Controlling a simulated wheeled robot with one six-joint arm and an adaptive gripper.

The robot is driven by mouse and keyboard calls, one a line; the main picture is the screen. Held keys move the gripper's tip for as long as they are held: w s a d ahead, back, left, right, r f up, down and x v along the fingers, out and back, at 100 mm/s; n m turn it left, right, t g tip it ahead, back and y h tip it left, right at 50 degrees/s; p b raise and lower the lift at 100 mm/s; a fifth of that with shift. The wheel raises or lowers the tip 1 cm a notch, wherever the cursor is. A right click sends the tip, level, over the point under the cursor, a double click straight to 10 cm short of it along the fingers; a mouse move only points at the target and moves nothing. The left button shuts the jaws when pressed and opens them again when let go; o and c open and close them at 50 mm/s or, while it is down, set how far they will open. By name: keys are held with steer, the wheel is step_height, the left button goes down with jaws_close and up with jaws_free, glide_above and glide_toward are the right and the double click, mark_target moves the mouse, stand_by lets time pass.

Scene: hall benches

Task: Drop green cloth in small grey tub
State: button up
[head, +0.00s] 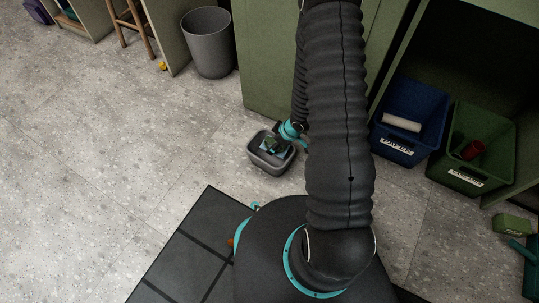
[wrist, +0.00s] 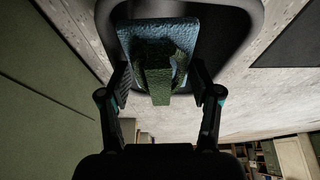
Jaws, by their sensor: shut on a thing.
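The small grey tub (head: 268,167) stands on the floor beside the green cabinet. My gripper (head: 274,147) is over or inside the tub's opening; the head view does not show its exact height. In the wrist view my gripper (wrist: 160,82) is shut on the green cloth (wrist: 158,86), a dark green folded piece between its fingers. A blue cloth-like piece (wrist: 142,36) shows just behind the green cloth; I cannot tell whether it lies in the tub or touches the green cloth. The tub's dark rim (wrist: 251,28) surrounds them.
A tall grey bin (head: 207,45) stands behind the tub. At right are a blue crate (head: 399,154) holding a white roll (head: 402,122) and a green crate (head: 455,181) holding a red cup (head: 472,149). A green block (head: 513,224) lies farther right. The left floor is mostly clear.

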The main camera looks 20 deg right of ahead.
steer(key=o, duration=1.2)
steer(key=v, duration=1.2)
